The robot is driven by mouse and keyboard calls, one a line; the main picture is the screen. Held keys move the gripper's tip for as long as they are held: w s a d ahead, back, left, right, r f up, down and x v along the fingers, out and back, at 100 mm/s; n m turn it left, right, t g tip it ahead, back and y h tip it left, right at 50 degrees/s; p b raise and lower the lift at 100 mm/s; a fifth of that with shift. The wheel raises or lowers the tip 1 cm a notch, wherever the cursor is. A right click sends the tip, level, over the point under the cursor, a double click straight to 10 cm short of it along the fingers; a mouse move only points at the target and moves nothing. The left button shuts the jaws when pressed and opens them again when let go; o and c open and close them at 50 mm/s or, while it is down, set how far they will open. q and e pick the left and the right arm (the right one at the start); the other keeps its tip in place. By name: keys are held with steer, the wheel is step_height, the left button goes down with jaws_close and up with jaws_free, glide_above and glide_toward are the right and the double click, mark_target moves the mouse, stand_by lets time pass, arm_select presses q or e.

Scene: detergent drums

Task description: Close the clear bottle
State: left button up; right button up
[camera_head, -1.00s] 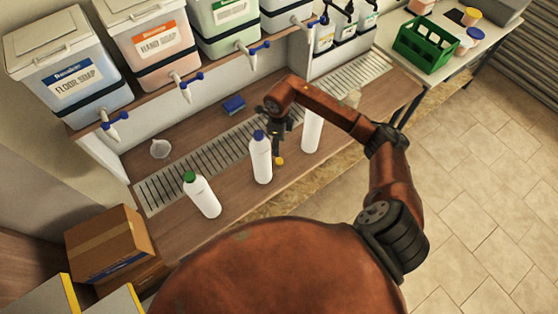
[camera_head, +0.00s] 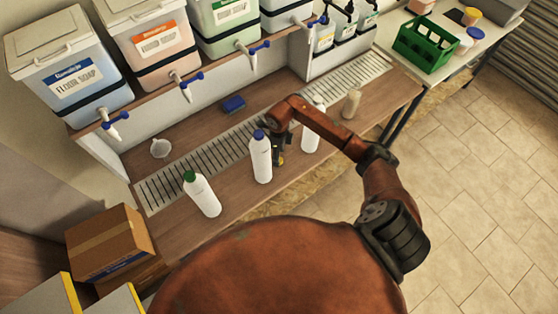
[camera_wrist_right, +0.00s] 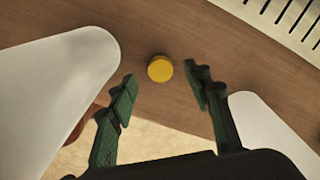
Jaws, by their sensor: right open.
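A yellow cap (camera_wrist_right: 160,69) lies on the wooden bench, between and beyond my fingertips in the right wrist view. My right gripper (camera_wrist_right: 163,85) is open and empty; in the head view it (camera_head: 278,156) is low behind the blue-capped white bottle (camera_head: 261,160). A translucent beige bottle (camera_head: 351,105), seemingly the clear one, stands upright at the bench's right part; its top looks uncapped, but it is small. Another white bottle (camera_head: 311,138) stands right of my gripper, partly behind my arm. My left gripper is not in view.
A green-capped white bottle (camera_head: 203,195) stands at the left. A blue sponge-like block (camera_head: 233,104) and small white funnel (camera_head: 160,148) lie near the metal grate (camera_head: 190,166). Drums with taps line the shelf above. White bottles flank my fingers in the wrist view.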

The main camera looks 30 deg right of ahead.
steer(key=shift+f, duration=1.55)
steer(key=shift+c, duration=0.5)
steer(key=c, duration=0.6)
